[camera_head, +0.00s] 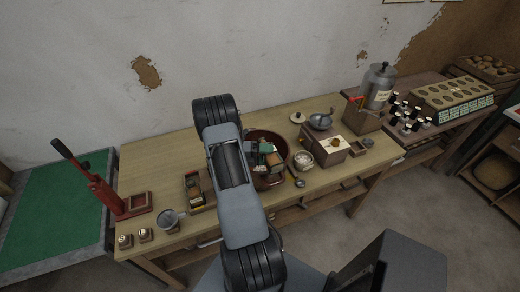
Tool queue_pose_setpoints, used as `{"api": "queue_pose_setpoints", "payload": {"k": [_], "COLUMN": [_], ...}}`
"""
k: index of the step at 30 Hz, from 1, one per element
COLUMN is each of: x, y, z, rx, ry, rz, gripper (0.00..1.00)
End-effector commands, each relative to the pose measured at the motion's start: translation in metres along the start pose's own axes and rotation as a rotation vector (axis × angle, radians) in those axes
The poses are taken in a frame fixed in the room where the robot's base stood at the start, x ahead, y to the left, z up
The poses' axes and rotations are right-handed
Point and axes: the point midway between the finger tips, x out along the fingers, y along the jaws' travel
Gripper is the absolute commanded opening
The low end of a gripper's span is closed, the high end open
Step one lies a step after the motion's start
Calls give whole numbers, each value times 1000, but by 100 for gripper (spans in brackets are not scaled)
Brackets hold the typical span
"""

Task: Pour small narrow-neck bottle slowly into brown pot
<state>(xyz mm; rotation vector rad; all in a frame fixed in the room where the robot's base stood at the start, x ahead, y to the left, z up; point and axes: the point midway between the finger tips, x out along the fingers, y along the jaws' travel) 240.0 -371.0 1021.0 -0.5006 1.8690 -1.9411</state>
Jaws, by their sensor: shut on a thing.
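A wide reddish-brown vessel (284,139) stands near the middle of the wooden table, partly hidden behind my arm. It may be the brown pot. Several small green, grey and brown block-like items (272,160) show in or in front of it, too small to make out. My arm crosses the middle of the view and bends near the wall side. I cannot pick out the small narrow-neck bottle on this table.
On the wooden table (150,165) are a red press (106,195), a grey funnel-like cup (169,219), a pale bowl (303,160), a grey rounded pot (320,121) and a wooden box (331,147). Small dark bottles (407,112) and a metal canister (379,86) stand at right.

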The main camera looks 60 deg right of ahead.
Motion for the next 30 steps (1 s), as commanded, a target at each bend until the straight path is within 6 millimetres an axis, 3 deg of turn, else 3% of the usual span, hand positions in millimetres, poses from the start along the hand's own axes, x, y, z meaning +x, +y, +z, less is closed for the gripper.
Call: {"api": "queue_pose_setpoints", "payload": {"k": [30], "x": [0], "y": [-2], "z": [1], "rx": [-42], "ry": [0], "rz": [-19], "gripper": [20]}}
